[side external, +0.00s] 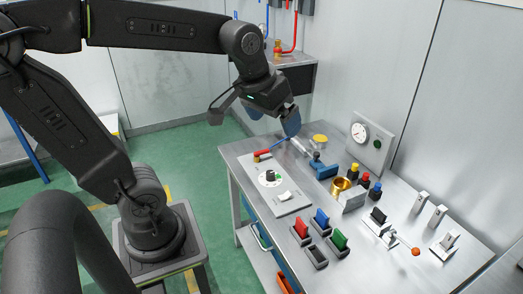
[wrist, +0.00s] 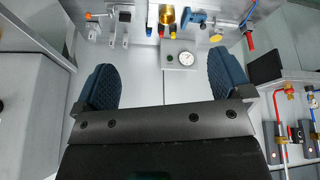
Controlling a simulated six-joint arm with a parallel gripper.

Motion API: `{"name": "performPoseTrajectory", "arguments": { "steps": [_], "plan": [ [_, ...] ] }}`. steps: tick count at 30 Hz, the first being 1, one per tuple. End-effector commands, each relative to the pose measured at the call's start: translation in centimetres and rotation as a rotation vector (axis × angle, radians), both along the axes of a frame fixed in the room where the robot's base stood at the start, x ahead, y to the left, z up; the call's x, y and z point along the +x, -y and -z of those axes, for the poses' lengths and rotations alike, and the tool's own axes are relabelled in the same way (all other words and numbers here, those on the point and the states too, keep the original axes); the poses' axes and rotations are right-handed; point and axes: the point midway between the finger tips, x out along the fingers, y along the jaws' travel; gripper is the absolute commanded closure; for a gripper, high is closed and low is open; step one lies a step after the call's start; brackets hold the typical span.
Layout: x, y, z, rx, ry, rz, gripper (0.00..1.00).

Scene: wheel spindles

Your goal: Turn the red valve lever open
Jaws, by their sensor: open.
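My gripper (wrist: 165,72) is open and empty; its two blue ribbed fingers stand wide apart in the wrist view. In the side view my gripper (side external: 275,123) hangs above the back left part of the bench. A small red lever-like piece (side external: 262,153) sits at the bench's back left edge, below my gripper and apart from it. A red piece (wrist: 250,41) also shows at upper right in the wrist view, outside the fingers. Red pipes with a brass fitting (side external: 277,47) are on the wall behind. I cannot tell for sure which red part is the valve lever.
The steel bench (side external: 345,262) holds a knob plate (side external: 270,178), a gauge panel (side external: 372,137), a blue clamp-like tool (side external: 323,169), a brass cup (side external: 341,184) and several coloured blocks. An orange-ball lever (side external: 415,252) is at right. Air around my gripper looks clear.

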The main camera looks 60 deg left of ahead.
Motion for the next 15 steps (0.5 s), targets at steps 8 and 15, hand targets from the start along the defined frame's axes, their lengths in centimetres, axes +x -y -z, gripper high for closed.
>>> {"name": "performPoseTrajectory", "arguments": {
  "steps": [8,15],
  "plan": [
    [9.5,-9.3,1.9,-0.093,-0.109,-0.384,0.03],
    [14.7,-19.5,7.2,-0.172,-0.186,-0.710,0.03]
  ]
}}
